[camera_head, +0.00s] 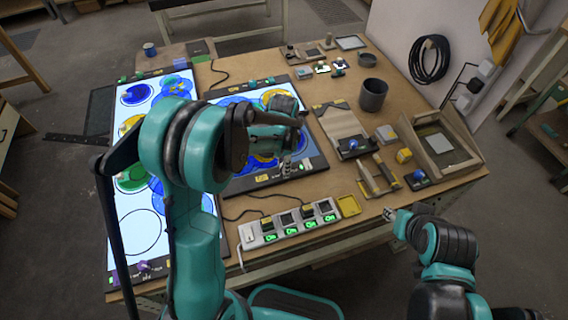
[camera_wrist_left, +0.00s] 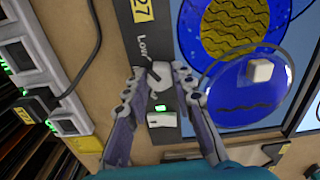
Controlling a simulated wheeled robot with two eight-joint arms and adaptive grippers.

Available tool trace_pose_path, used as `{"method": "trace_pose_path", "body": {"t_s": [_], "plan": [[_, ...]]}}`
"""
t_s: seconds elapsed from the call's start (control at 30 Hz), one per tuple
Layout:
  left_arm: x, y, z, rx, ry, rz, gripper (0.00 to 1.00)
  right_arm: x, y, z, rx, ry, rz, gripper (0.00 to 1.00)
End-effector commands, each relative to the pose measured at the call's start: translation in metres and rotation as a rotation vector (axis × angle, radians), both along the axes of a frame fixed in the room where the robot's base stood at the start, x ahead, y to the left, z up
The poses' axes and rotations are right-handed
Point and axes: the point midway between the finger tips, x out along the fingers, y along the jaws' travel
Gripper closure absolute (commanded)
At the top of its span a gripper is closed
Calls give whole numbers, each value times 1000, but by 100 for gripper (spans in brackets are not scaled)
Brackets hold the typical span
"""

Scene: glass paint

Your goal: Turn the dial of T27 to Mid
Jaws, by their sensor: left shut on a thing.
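The T27 panel is the smaller lit light table (camera_head: 316,163) in the middle of the bench, with blue and yellow glass shapes on it. Its yellow tag, reading "27" in part, shows in the left wrist view (camera_wrist_left: 142,10) on the dark frame edge. My left gripper (camera_wrist_left: 161,78) is over that frame, its two fingers on either side of the pale dial (camera_wrist_left: 161,70), shut on it. The word "Low" stands beside the dial; other marks are hidden. A green light glows beside it. My right gripper (camera_head: 389,214) hangs empty off the bench's front edge.
A power strip (camera_head: 290,226) with green "On" lights lies at the front edge, cables running from it. A larger light table (camera_head: 133,222) stands left. A dark cup (camera_head: 373,95), wooden trays and small tools fill the right side.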

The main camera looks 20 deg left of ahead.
Motion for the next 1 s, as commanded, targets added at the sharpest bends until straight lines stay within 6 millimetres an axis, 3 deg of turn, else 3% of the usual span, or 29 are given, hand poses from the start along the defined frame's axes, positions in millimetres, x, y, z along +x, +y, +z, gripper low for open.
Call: {"method": "trace_pose_path", "body": {"t_s": [1.0], "plan": [[0,0,-1,0,0,833,100,0,0,-14,0,0,0,62]]}}
